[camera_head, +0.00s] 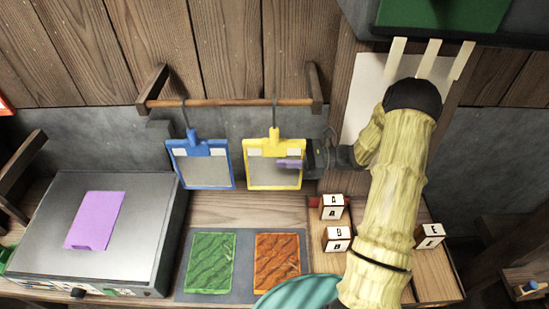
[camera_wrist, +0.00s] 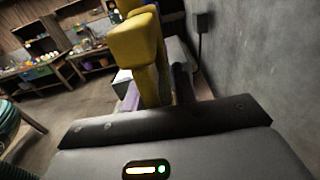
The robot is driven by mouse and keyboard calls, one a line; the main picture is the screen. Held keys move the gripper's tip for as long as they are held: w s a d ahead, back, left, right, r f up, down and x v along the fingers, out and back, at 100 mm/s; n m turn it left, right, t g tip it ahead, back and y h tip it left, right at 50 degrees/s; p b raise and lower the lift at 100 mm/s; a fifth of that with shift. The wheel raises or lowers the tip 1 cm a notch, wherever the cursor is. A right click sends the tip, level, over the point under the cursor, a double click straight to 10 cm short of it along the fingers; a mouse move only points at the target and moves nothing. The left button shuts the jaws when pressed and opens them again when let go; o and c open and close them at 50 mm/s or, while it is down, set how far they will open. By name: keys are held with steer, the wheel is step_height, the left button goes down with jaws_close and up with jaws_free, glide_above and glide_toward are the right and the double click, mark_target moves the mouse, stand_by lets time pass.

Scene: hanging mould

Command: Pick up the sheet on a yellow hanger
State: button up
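The yellow hanger (camera_head: 275,145) hangs by its hook from a wooden rod, with a grey sheet (camera_head: 266,173) in its frame. My gripper (camera_head: 292,163) is at the right side of this hanger. One purple fingertip shows in front of the frame's right edge; the other is hidden in the head view. In the wrist view the yellow hanger (camera_wrist: 149,55) is large and close, seen edge-on between my two purple fingers (camera_wrist: 157,92). The fingers stand apart, with a gap on the right side of the yellow edge.
A blue hanger (camera_head: 204,147) with a grey sheet hangs to the left on the rod (camera_head: 232,102). Below lie a green panel (camera_head: 210,262) and an orange panel (camera_head: 277,259). A grey box (camera_head: 130,190) with a purple sheet (camera_head: 95,220) stands left. Lettered blocks (camera_head: 337,239) sit right.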

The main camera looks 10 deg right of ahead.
mark_target(287, 147)
stand_by(0.3)
jaws_close()
steer(key=shift+r, duration=0.15)
step_height(287, 147, up, 3)
steer(key=shift+r+b, duration=0.15)
steer(key=shift+b, duration=0.85)
steer(key=s+a+b, duration=0.1)
steer(key=s+b, duration=0.1)
steer(key=s, duration=0.7)
steer(key=s+a+b, duration=0.2)
steer(key=s, duration=0.6)
steer(key=shift+s+a+b, duration=0.25)
steer(key=shift+s+b, duration=0.1)
steer(key=shift+b, duration=0.05)
